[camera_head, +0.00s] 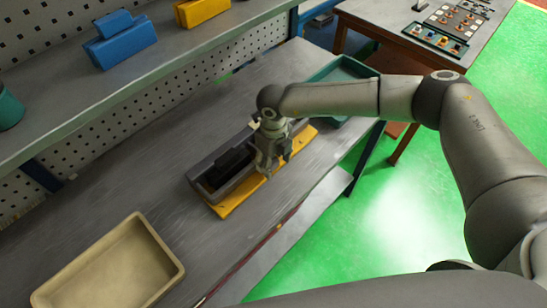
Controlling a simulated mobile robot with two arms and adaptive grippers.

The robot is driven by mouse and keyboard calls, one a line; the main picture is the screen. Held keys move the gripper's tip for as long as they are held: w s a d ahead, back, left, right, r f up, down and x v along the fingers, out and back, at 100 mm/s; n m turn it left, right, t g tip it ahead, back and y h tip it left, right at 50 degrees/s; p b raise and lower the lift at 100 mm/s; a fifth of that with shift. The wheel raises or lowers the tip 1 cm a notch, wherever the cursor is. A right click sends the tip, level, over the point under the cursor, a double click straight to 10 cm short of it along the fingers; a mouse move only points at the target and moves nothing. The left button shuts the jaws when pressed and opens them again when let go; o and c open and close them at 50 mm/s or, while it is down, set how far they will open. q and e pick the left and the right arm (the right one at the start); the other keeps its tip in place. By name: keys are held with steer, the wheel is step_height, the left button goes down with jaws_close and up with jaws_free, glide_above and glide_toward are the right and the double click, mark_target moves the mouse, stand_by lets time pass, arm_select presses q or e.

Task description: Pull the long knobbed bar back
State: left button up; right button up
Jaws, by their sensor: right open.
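A dark grey fixture (203,181) like a long open box sits on a yellow base plate (226,207) on the grey workbench. A black block (233,160) lies inside it. I cannot make out the long knobbed bar; the gripper and wrist cover the far end of the fixture. My right gripper (272,172) points down over the right part of the fixture and yellow plate. It is open, and I cannot tell whether it touches anything. My left gripper is not in view.
A beige tray (168,251) stands at the lower left of the bench. A teal tray (348,66) is beyond my right arm. A shelf above holds a blue block (125,46) and a yellow block (201,11). Bare bench lies between the beige tray and the fixture.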

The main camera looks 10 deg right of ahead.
steer(key=shift+f, duration=0.1)
jaws_close()
steer(key=shift+s+d+f+b, duration=0.2)
steer(key=shift+s+d+b, duration=0.1)
steer(key=shift+s+b, duration=0.1)
steer(key=shift+s+d+r, duration=0.1)
steer(key=shift+s+d, duration=0.15)
steer(key=shift+s, duration=0.1)
steer(key=shift+s+d+r, duration=0.1)
steer(key=shift+s+r, duration=0.05)
steer(key=shift+s, duration=0.05)
steer(key=shift+c, duration=1.9)
jaws_free()
steer(key=shift+w, duration=0.1)
steer(key=o, duration=0.4)
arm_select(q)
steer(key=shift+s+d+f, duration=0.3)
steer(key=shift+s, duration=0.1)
